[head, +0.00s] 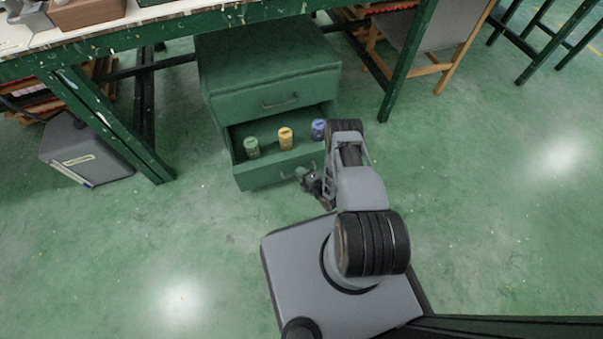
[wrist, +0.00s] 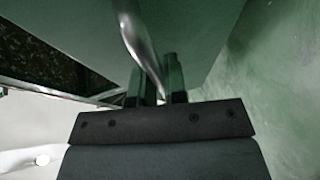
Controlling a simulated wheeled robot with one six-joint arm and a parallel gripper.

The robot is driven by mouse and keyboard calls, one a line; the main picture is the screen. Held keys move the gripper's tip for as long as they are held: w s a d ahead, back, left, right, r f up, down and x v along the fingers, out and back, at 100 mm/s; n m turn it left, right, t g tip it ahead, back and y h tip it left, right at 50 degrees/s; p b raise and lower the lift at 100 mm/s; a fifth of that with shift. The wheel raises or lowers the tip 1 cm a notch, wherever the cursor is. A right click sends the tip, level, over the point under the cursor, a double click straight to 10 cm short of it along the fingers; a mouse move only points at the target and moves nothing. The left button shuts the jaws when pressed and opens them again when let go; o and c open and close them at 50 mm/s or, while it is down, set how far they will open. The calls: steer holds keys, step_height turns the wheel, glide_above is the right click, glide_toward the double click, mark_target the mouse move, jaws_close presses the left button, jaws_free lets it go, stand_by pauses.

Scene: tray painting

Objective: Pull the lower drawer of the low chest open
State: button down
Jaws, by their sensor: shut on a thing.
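The low chest (head: 268,72) is green and stands under the table. Its upper drawer (head: 275,97) is shut. Its lower drawer (head: 275,173) stands out from the chest, open at the top, with a green jar (head: 252,147), a yellow jar (head: 285,138) and a blue jar (head: 318,129) inside. My gripper (head: 302,176) is at the right part of the drawer's front. In the wrist view its fingers (wrist: 157,84) are closed about the metal handle (wrist: 138,38) of the lower drawer. My arm covers the drawer's right end in the head view.
The green table (head: 130,47) spans above the chest, with legs on both sides. A grey bin (head: 86,153) stands at left and a wooden chair (head: 420,60) at back right. The floor (head: 180,240) in front of the drawer is clear up to my base.

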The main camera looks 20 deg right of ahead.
steer(key=shift+s+a, duration=0.15)
steer(key=shift+a, duration=0.1)
steer(key=c, duration=1.4)
jaws_free()
steer(key=shift+a, duration=0.1)
steer(key=shift+c, duration=0.2)
steer(key=shift+o, duration=1.2)
steer(key=shift+d, duration=0.3)
steer(key=shift+r, duration=0.1)
